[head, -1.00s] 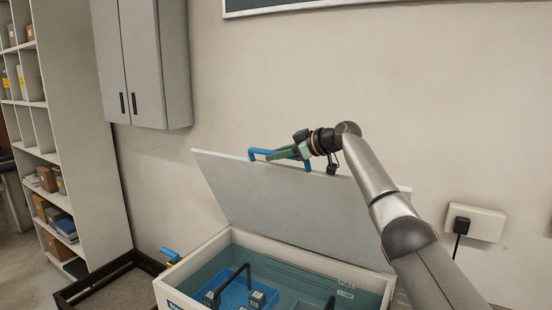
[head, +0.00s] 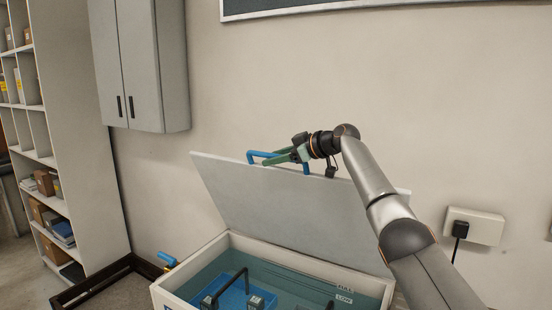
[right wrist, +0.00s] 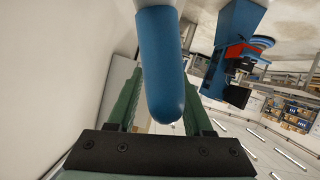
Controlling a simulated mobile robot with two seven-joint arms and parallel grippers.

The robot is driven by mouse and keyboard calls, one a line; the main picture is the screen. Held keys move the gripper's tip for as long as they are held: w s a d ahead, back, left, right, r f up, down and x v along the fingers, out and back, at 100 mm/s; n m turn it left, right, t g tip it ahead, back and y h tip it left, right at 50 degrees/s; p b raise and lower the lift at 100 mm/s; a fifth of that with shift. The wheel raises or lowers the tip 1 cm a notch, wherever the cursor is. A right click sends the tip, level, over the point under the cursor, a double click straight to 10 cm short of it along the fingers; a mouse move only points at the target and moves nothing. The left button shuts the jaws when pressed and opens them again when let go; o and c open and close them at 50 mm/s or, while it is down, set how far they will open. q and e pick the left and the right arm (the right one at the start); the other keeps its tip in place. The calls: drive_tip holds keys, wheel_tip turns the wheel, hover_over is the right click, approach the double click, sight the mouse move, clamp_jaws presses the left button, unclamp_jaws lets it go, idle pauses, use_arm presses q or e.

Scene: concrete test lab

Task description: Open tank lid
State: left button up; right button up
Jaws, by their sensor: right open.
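The tank (head: 210,248) stands below me in the head view with its grey lid (head: 290,205) raised and tilted back toward the wall. The lid's blue handle (head: 256,155) is on its upper edge. My right gripper (head: 272,158) is at the handle, with its green fingers open. In the right wrist view the blue handle (right wrist: 163,70) lies between the open fingers (right wrist: 160,105); I cannot tell whether they touch it. My left gripper is not in view.
Inside the tank is a blue basket (head: 233,298) with a black handle. A blue-handled valve (head: 168,259) sits at the tank's left. A grey cabinet (head: 150,65) and a wall socket box (head: 474,225) are on the wall. Shelves (head: 75,130) stand at left.

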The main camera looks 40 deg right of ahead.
drive_tip(key=shift+s, duration=0.1)
drive_tip(key=shift+s+d+r+b, duration=0.15)
drive_tip(key=shift+s+b, duration=0.15)
drive_tip(key=b+v, duration=0.3)
drive_tip(key=v, duration=0.8)
drive_tip(key=shift+s+r, duration=0.2)
drive_tip(key=shift+s, duration=0.1)
drive_tip(key=shift+d, duration=0.1)
